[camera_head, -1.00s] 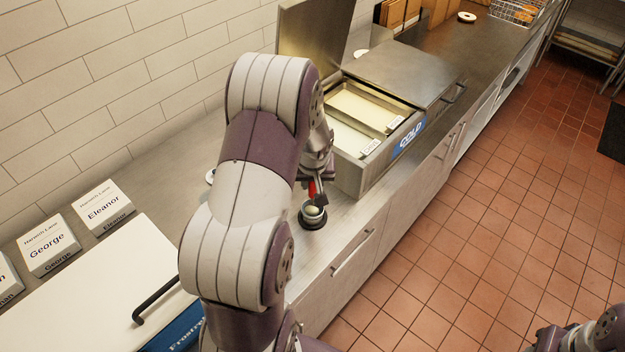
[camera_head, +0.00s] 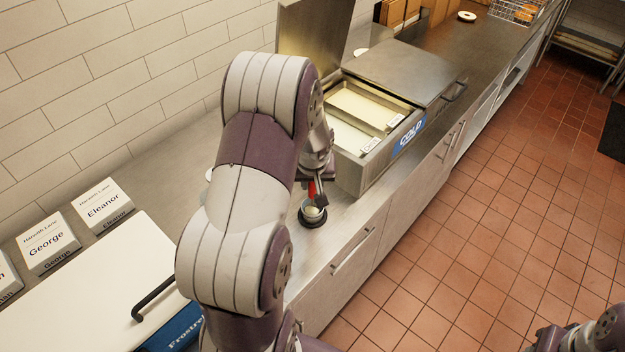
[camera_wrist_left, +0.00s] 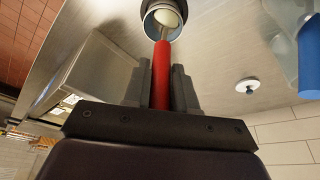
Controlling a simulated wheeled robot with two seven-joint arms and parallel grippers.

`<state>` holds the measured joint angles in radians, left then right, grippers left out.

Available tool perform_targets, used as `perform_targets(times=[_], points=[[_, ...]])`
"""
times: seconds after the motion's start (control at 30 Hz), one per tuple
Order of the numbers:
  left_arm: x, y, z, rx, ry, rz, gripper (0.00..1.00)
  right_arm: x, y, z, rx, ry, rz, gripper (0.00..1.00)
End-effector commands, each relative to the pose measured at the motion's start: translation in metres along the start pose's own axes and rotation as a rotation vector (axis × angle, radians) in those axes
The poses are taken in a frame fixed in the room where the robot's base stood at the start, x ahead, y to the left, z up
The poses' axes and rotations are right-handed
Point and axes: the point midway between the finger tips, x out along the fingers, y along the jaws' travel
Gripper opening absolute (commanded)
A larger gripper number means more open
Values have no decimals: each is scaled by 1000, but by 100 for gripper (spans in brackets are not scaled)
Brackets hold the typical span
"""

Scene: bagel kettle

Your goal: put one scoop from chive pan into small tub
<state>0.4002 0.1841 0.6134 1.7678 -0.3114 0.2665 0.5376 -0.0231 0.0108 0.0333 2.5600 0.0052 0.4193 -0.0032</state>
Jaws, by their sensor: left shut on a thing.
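My left gripper (camera_wrist_left: 161,88) is shut on the red handle of a scoop (camera_wrist_left: 161,72). It also shows in the head view (camera_head: 316,186), partly behind my arm. The scoop's head is at the mouth of a small dark-rimmed tub (camera_head: 312,222) on the counter; the tub also shows in the wrist view (camera_wrist_left: 147,27). A pale, cream-coloured mass (camera_wrist_left: 167,17) shows within the tub's mouth; I cannot tell whether it rests in the scoop or the tub. Two pans of pale spread, a far one (camera_head: 365,105) and a near one (camera_head: 347,138), sit in the cold well. Their labels are too small to read.
The well's raised lid (camera_head: 315,38) stands behind the pans. Boxes labelled George (camera_head: 47,243) and Eleanor (camera_head: 103,206) stand at the left, near a white freezer lid (camera_head: 85,290) with a black handle. The counter's front edge runs close to the tub.

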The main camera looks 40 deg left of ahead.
Motion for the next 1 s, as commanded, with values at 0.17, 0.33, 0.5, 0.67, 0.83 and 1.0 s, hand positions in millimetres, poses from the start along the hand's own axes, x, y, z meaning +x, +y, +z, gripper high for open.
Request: perform_targets(times=[0.17, 0.33, 0.5, 0.67, 0.83, 1.0], points=[[0, 0, 2, 0, 1, 0, 0, 2, 0, 0, 0, 0, 0, 43], [-1, -1, 4, 0, 0, 0, 0, 3, 0, 0, 0, 0, 0, 43], [-1, -1, 5, 0, 0, 0, 0, 4, 0, 0, 0, 0, 0, 43], [-2, -1, 6, 0, 0, 0, 0, 4, 0, 0, 0, 0, 0, 43], [-2, -1, 6, 0, 0, 0, 0, 4, 0, 0, 0, 0, 0, 43], [-2, -1, 5, 0, 0, 0, 0, 4, 0, 0, 0, 0, 0, 43]])
